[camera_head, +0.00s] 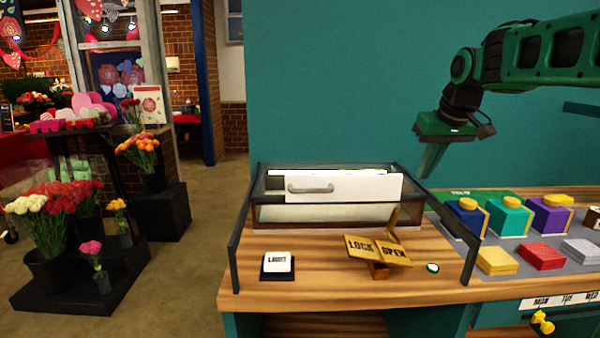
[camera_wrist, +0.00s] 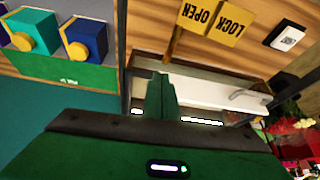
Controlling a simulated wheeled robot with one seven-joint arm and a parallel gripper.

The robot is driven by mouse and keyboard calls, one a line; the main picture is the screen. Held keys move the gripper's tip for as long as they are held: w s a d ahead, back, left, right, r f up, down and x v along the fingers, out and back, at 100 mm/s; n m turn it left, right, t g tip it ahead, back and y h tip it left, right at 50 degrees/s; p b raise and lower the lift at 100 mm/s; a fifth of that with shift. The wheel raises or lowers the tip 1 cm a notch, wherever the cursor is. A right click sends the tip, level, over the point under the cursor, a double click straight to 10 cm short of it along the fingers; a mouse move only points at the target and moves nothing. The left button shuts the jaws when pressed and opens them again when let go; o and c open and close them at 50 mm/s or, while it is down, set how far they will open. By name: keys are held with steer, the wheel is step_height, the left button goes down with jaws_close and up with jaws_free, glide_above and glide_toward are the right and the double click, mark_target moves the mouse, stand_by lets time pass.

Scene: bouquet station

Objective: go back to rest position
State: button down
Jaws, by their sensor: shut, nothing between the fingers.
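My gripper (camera_head: 428,160) is shut and empty. In the head view it hangs at the end of my green arm, above and behind the right end of a glass case (camera_head: 275,213) with a white front and grey handle. In the wrist view its closed fingers (camera_wrist: 162,95) point toward the white front panel (camera_wrist: 205,90) and the wooden counter. The gripper looks apart from the case in the head view. No rest position is marked in view.
A LOCK/OPEN sign (camera_head: 378,250), a LIGHT switch (camera_head: 277,264) and dark side rails stand on the counter. Several coloured boxes (camera_head: 510,218) sit at right. Teal wall (camera_head: 340,90) lies behind.

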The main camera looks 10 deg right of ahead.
steer(key=s+f+m+g, duration=0.1)
steer(key=s+f+m, duration=0.1)
steer(key=s+f, duration=0.4)
steer(key=s+f+m+g, duration=0.2)
steer(key=s+f, duration=0.5)
steer(key=s, duration=0.9)
steer(key=s+f+m+g, duration=0.2)
steer(key=s+f, duration=0.5)
steer(key=s, duration=0.5)
steer(key=shift+d, duration=0.3)
steer(key=shift+w+f, duration=0.2)
steer(key=shift+w, duration=0.45)
